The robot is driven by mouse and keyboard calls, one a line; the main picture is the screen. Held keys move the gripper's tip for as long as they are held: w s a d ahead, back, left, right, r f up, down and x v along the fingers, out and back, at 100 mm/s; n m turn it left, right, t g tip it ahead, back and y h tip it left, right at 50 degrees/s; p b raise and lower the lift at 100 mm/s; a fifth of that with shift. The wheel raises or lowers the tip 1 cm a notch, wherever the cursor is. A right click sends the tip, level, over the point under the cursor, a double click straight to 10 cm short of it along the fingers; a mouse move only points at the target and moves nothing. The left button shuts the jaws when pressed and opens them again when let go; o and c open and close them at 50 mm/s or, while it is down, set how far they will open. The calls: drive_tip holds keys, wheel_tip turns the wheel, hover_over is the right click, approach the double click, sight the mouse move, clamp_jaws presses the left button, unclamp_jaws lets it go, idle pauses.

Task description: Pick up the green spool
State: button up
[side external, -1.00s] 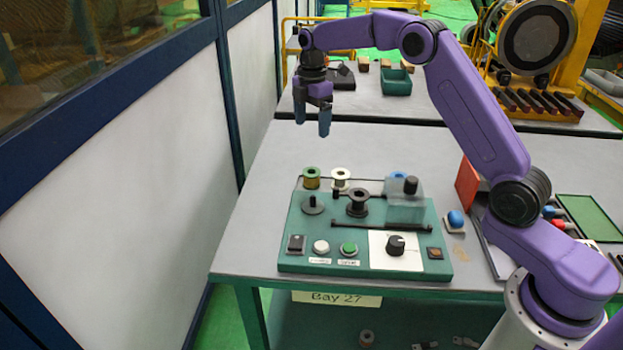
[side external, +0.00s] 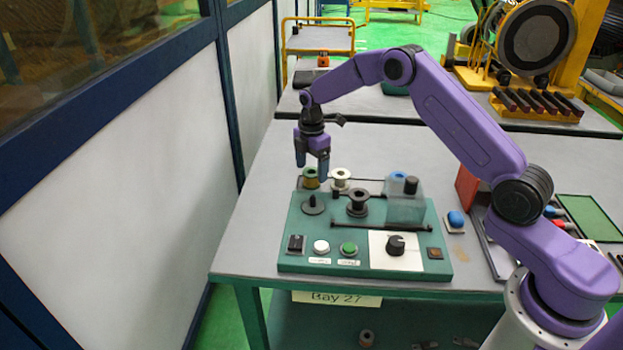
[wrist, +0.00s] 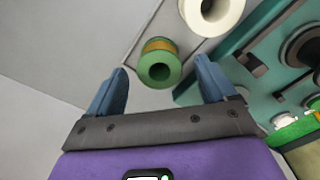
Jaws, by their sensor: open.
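The green spool (side external: 311,178) stands at the back left corner of the green winding board, with a copper-coloured winding between its flanges. In the wrist view the green spool (wrist: 159,64) lies ahead of and between my two blue fingertips, not touching either. My gripper (side external: 312,170) is open and empty. In the side view it hangs pointing down close above the spool, and its fingertips partly overlap the spool's top. The wrist view also shows my gripper (wrist: 162,80) with a wide gap between the fingers.
A white spool (side external: 341,179) stands just right of the green one; it also shows in the wrist view (wrist: 212,12). A black spool (side external: 358,203), a black spindle (side external: 313,204) and a clear cover (side external: 405,204) sit on the board (side external: 287,255). The table left of the board is clear.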

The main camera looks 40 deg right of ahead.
drive_tip(key=shift+f, duration=1.5)
drive_tip(key=c, duration=1.1)
